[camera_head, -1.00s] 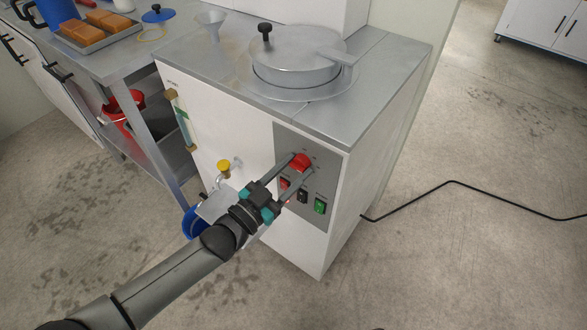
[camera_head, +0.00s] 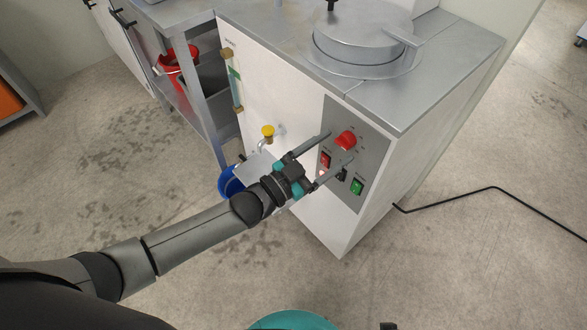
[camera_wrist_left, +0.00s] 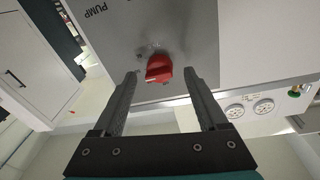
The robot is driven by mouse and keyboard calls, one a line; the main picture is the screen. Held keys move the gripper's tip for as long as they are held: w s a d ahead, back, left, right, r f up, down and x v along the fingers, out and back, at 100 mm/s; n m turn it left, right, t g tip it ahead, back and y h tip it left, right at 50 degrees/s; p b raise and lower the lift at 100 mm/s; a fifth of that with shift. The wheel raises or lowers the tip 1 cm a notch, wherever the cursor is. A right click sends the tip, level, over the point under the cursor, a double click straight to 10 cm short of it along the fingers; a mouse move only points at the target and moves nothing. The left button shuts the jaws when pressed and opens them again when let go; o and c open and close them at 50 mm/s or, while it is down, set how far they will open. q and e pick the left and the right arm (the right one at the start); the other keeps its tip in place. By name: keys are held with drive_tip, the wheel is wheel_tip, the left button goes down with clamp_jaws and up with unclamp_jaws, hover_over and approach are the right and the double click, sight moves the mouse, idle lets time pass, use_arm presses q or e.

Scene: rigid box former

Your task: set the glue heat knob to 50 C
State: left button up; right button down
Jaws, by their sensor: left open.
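The red glue heat knob (camera_head: 345,141) sits on the grey control panel (camera_head: 369,144) on the front of the white machine. My left gripper (camera_head: 339,147) is open in front of the panel, with its fingertips a little short of the knob. In the left wrist view the knob (camera_wrist_left: 159,69) lies between and beyond the two spread fingers (camera_wrist_left: 158,80), and neither finger appears to touch it. The scale marks around the knob are too small to read, so its setting cannot be told. My right gripper is not in view.
Below the knob are a red switch (camera_head: 325,160), a black switch and a green switch (camera_head: 357,186). A yellow-handled tap (camera_head: 268,131) stands out left of the panel, above a blue bucket (camera_head: 229,182). A black cable (camera_head: 470,193) runs across the floor at right.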

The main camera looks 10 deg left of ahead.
use_arm(q)
drive_tip(key=p+v, duration=0.2)
drive_tip(key=v, duration=1.1)
drive_tip(key=shift+a, duration=0.2)
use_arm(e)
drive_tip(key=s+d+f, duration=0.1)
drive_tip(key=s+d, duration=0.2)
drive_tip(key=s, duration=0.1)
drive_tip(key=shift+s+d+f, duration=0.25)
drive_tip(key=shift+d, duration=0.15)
use_arm(q)
drive_tip(key=shift+s, duration=0.1)
